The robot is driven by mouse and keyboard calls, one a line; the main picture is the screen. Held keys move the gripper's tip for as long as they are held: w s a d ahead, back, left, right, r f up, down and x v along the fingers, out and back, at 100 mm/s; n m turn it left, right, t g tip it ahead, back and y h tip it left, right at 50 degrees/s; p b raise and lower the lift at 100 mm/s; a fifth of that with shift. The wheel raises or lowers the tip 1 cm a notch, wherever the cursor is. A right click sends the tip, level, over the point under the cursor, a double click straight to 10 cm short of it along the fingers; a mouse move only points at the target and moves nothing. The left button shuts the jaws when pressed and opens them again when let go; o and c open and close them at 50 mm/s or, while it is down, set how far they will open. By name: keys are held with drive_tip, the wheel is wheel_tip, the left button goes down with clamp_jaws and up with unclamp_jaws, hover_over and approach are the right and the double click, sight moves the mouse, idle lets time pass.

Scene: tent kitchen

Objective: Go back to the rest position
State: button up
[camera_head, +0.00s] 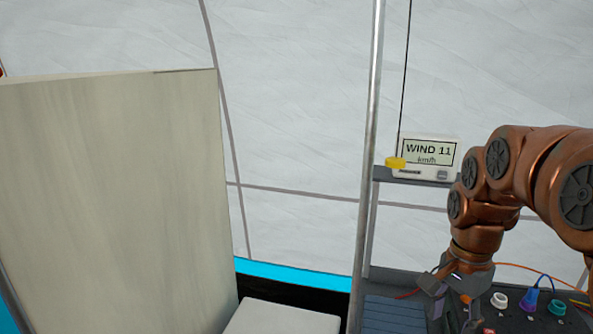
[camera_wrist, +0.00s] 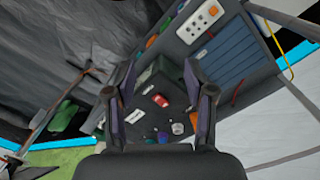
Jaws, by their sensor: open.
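My gripper (camera_wrist: 160,95) is open in the wrist view, its two dark fingers spread apart with nothing between the tips. Below and beyond it is a dark panel with a red piece (camera_wrist: 161,100), a whitish knob (camera_wrist: 178,128) and other small parts. In the head view my copper arm reaches in from the right and bends down. My gripper (camera_head: 458,312) hangs low at the lower right, over or beside the panel; its fingertips are partly cut off by the picture's edge.
A grey panel carries a white knob (camera_head: 499,301), a blue knob (camera_head: 529,299) and a teal knob (camera_head: 558,308). A wind display (camera_head: 426,156) stands on a shelf by a metal pole (camera_head: 368,140). A tall pale board (camera_head: 110,200) fills the left. A white power strip (camera_wrist: 200,20) lies nearby.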

drive_tip(key=s+a+f+n+p, duration=0.1)
drive_tip(key=s+a+f+n, duration=0.2)
drive_tip(key=s+a+n, duration=0.3)
drive_tip(key=s+a+f+n+g+p, duration=0.1)
drive_tip(key=s+a+f+n, duration=0.2)
drive_tip(key=s, duration=0.9)
drive_tip(key=a+n, duration=0.2)
drive_tip(key=n, duration=0.2)
drive_tip(key=shift+s+a+f, duration=0.2)
drive_tip(key=shift+s+a, duration=0.2)
idle(0.6)
